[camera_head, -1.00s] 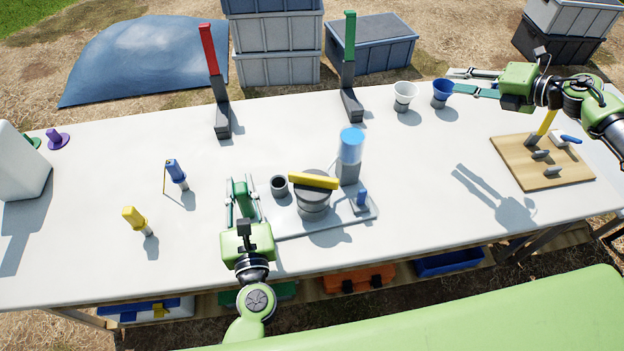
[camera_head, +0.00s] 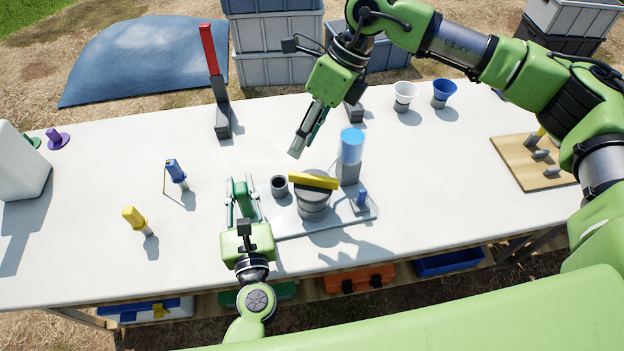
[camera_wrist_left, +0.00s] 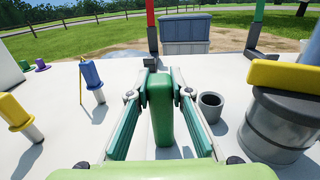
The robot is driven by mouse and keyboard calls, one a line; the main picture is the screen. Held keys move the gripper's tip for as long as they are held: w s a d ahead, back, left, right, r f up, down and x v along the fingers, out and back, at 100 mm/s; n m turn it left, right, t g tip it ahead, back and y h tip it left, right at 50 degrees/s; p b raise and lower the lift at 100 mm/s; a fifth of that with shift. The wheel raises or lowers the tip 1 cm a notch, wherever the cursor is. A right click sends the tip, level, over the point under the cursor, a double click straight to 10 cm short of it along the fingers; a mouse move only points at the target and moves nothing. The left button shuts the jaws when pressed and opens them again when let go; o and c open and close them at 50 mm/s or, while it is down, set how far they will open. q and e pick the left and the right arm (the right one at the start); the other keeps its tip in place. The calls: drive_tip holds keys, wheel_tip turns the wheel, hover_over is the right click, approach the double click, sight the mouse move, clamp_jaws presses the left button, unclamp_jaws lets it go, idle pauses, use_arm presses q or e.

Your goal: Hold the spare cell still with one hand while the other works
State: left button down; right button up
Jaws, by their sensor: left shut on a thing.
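A green upright block (camera_wrist_left: 162,110), apparently the spare cell, stands between the fingers of my left gripper (camera_wrist_left: 160,100) in the left wrist view. The head view shows the block (camera_head: 241,194) at the left end of a grey tray (camera_head: 290,232). My left gripper (camera_head: 243,203) is shut on it. My right gripper (camera_head: 307,136) hangs above the table, behind the tray and clear of the things on it. I cannot tell whether its fingers are open.
The tray area holds a small dark cup (camera_head: 279,186), a grey pot (camera_head: 313,205) with a yellow bar (camera_head: 313,181) on top, and a blue-topped cylinder (camera_head: 351,145). A blue probe (camera_head: 176,172) and a yellow probe (camera_head: 134,217) stand left. The table's right middle is clear.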

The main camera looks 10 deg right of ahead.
sight(313, 176)
drive_tip(key=shift+s+d+f+n+t+h, duration=0.2)
drive_tip(key=shift+s+f+n+h, duration=0.45)
drive_tip(key=shift+f, duration=0.8)
drive_tip(key=shift+s+d+f+n+t+h, duration=0.15)
drive_tip(key=shift+d+f+n+h, duration=0.2)
drive_tip(key=shift+f+h, duration=0.9)
drive_tip(key=shift+s+d+f+n+t+h, duration=0.15)
drive_tip(key=shift+s+f+n+h, duration=0.35)
drive_tip(key=shift+f, duration=1.2)
drive_tip(key=shift+w, duration=0.1)
clamp_jaws()
